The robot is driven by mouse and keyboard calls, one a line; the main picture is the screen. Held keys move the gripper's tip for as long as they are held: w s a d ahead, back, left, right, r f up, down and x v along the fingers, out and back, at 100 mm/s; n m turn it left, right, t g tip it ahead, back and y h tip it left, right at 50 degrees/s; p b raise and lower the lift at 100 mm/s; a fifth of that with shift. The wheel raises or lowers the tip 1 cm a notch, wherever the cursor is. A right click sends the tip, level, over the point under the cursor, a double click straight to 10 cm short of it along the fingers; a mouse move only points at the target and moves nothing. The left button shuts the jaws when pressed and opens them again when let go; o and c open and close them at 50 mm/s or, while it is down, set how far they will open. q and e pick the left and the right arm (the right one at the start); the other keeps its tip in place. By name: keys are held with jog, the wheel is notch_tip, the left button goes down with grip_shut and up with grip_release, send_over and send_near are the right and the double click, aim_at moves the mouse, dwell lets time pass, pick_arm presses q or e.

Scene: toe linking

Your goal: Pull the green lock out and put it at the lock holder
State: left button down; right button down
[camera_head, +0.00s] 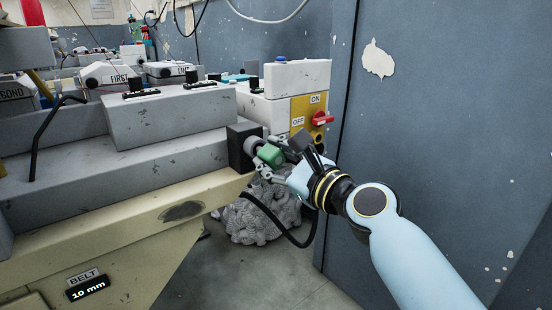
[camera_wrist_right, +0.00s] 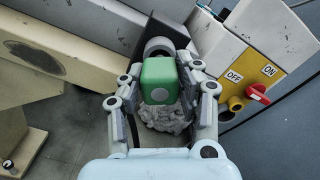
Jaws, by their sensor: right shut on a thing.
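The green lock (camera_head: 270,155) is at the end of the machine, in front of a grey cylindrical part (camera_head: 252,146) that comes out of a black block (camera_head: 238,150). In the right wrist view the green lock (camera_wrist_right: 159,80) is a rounded cube between the fingers, with the grey cylinder (camera_wrist_right: 158,47) just behind it. My right gripper (camera_head: 280,162) is shut on the lock; its fingers also show in the right wrist view (camera_wrist_right: 160,95). I cannot tell whether the lock still touches the cylinder. I cannot identify the lock holder. My left gripper is not in view.
A white and yellow switch box (camera_head: 305,110) with a red knob (camera_head: 322,118) stands close behind the gripper. A blue wall (camera_head: 450,120) is at the right. A grey heap (camera_head: 258,215) and a black cable (camera_head: 300,243) lie below. The machine's cream side (camera_head: 130,225) is at the left.

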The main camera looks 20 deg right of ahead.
jog(key=shift+x, duration=0.9)
jog(key=c, duration=0.9)
grip_release()
jog(key=shift+o, duration=0.2)
